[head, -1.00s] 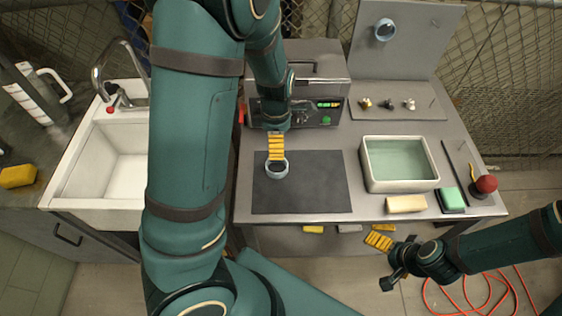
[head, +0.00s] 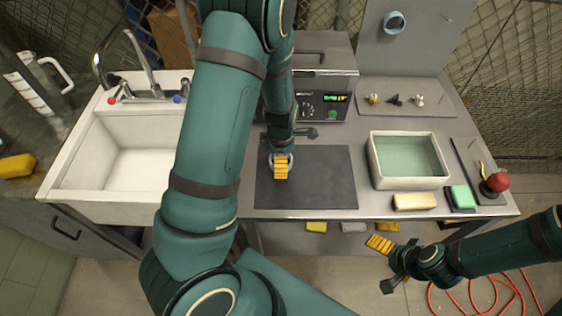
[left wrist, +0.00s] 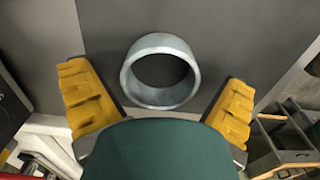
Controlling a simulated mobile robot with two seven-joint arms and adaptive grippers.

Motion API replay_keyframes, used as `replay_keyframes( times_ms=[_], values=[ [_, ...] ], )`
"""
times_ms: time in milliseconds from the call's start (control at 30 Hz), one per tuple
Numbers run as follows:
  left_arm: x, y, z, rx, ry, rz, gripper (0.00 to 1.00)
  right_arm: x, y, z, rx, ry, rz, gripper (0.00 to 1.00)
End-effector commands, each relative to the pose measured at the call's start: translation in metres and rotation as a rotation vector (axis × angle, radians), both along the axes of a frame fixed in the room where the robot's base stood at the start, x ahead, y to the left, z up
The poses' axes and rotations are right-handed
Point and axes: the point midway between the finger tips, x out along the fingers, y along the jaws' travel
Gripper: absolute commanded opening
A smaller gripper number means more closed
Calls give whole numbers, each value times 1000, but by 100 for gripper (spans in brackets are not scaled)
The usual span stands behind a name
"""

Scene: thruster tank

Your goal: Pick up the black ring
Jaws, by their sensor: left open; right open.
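A light blue-grey ring (left wrist: 158,43) lies on the dark mat (head: 325,190); I see no ring that is plainly black on the mat. My left gripper (head: 281,169) is open over the mat and hides most of that ring in the head view. In the left wrist view its yellow fingers (left wrist: 157,85) stand apart on either side of the ring, with nothing held. Whether they touch it I cannot tell. A similar blue-grey ring (head: 394,14) is on the upright panel. My right gripper (head: 383,246) is open and empty in front of the bench.
A water-filled tank (head: 374,170) stands right of the mat, with a beige block (head: 414,202) and a green sponge (head: 462,197) before it. A control box (head: 325,85) stands behind the mat. The sink (head: 105,210) is at left. The mat's right part is clear.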

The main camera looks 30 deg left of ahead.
Motion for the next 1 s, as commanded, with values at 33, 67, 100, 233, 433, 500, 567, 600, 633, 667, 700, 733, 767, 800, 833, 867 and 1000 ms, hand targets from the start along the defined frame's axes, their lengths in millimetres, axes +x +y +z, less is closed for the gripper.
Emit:
replay_keyframes(
  times_ms=[33, 67, 100, 233, 433, 500, 567, 600, 633, 667, 700, 733, 767, 800, 833, 867, 1000],
  values=[
    [0, 0, 0, 0, 0, 0, 100, 0, 0, 0, 0, 0, 0, 100],
    [0, 0, 0, 1, -1, 0, 100, 0, 0, 0, 0, 0, 0, 100],
    [0, 0, 0, 1, -1, 0, 100, 0, 0, 0, 0, 0, 0, 100],
    [0, 0, 0, 0, 0, 0, 82, 0, 0, 0, 0, 0, 0, 100],
    [0, 0, 1, 0, 0, 0, 42, 0, 0, 0, 0, 0, 0, 100],
    [0, 0, 1, 0, 0, 0, 42, 0, 0, 0, 0, 0, 0, 100],
    [0, 0, 1, 0, 0, 0, 42, 0, 0, 0, 0, 0, 0, 100],
    [0, 0, 1, 0, 0, 0, 42, 0, 0, 0, 0, 0, 0, 100],
    [0, 0, 1, 0, 0, 0, 42, 0, 0, 0, 0, 0, 0, 100],
    [0, 0, 1, 0, 0, 0, 42, 0, 0, 0, 0, 0, 0, 100],
    [0, 0, 2, 1, -1, 0, 42, 0, 0, 1, 0, 0, 0, 100],
    [0, 0, 3, 1, -1, -1, 42, 0, 0, 1, 0, 0, 0, 100],
    [0, 0, 5, 0, -1, -1, 42, 0, 0, 2, 0, 0, 0, 100],
    [1, 0, 9, 0, -2, -1, 42, 0, 0, 3, 0, 0, 0, 100],
    [1, 0, 13, 0, -2, -1, 42, 0, 0, 4, 1, 0, 0, 100],
    [1, 0, 17, 1, -3, 0, 42, 0, 0, 5, 1, 0, 0, 100],
    [1, -1, 45, 0, -6, -2, 42, 0, 0, 14, 2, 0, 0, 100]
  ],
)
